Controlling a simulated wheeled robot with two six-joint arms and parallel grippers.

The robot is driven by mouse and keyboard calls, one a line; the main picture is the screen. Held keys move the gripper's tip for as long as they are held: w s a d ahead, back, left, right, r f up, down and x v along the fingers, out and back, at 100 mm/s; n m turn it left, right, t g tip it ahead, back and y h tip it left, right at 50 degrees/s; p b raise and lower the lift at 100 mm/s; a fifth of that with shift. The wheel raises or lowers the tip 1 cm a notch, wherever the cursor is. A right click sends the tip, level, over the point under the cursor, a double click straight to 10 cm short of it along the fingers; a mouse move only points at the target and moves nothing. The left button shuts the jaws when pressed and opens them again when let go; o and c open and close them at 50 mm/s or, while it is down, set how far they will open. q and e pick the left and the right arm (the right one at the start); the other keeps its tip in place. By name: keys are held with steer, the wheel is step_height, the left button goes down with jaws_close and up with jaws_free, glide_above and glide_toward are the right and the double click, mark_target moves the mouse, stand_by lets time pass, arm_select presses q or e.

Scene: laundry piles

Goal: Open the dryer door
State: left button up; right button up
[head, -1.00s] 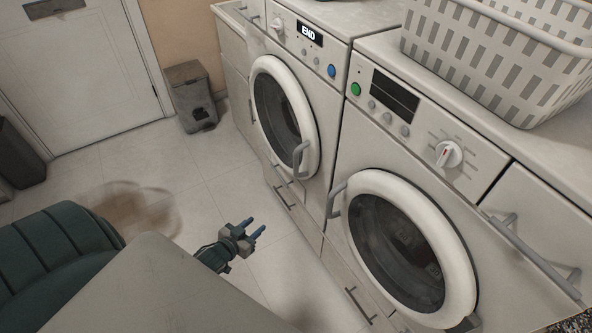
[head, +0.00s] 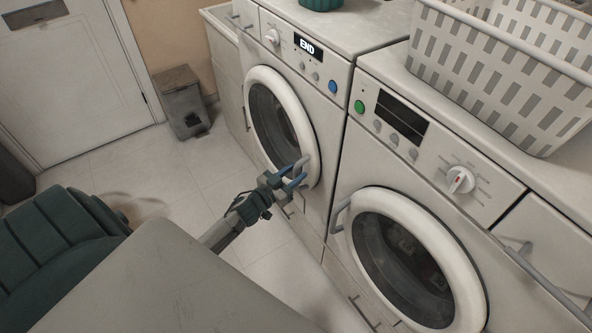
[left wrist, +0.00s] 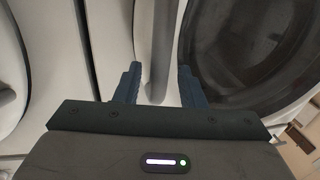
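The left machine (head: 318,90) shows END on its display and has a round white door (head: 290,100) that looks shut. Its grey bar handle (head: 303,160) is at the door's lower right. My left gripper (head: 295,177) is at this handle with its blue fingers apart. In the left wrist view the open fingers (left wrist: 157,85) stand on either side of the grey handle bar (left wrist: 163,45), with gaps beside it. The dark door glass (left wrist: 245,45) is to the right there. My right gripper is not in view.
A second front-loading machine (head: 385,165) with a green button stands close on the right, its door (head: 470,260) shut. A white laundry basket (head: 490,80) sits on top. A grey pedal bin (head: 180,100) stands at the back by the wall. The tiled floor in front is clear.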

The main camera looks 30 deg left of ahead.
arm_select(q)
steer(key=shift+w+d, duration=0.15)
steer(key=shift+w, duration=0.35)
jaws_close()
